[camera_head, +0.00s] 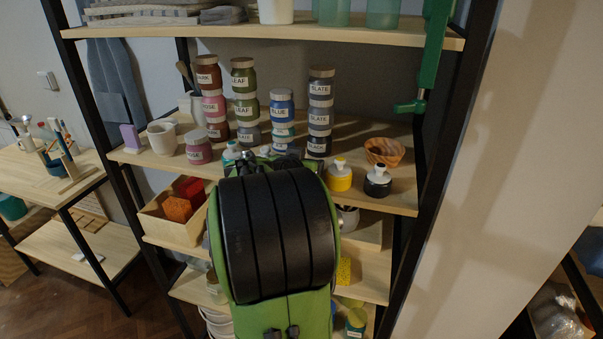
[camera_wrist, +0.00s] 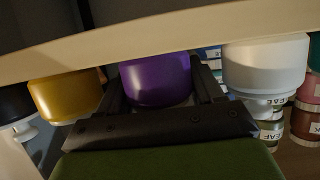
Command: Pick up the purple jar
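The purple jar (camera_wrist: 156,80) shows in the wrist view, which looks upside down. It stands at the pale shelf edge (camera_wrist: 150,42) between a yellow jar and a white jar. My gripper (camera_wrist: 156,66) has one dark finger on each side of the purple jar, close to its sides. I cannot tell whether the fingers touch or grip it. The jar looks level with its neighbours, not raised. In the head view my green and black arm hides the purple jar and the fingers.
A yellow jar (camera_head: 339,176) and a black jar (camera_head: 377,182) stand right of my arm; a wooden bowl (camera_head: 384,152) is behind. The white jar (camera_wrist: 265,68) is close beside one finger. Stacked labelled jars (camera_head: 320,110) stand behind. An upper shelf (camera_head: 270,34) is overhead.

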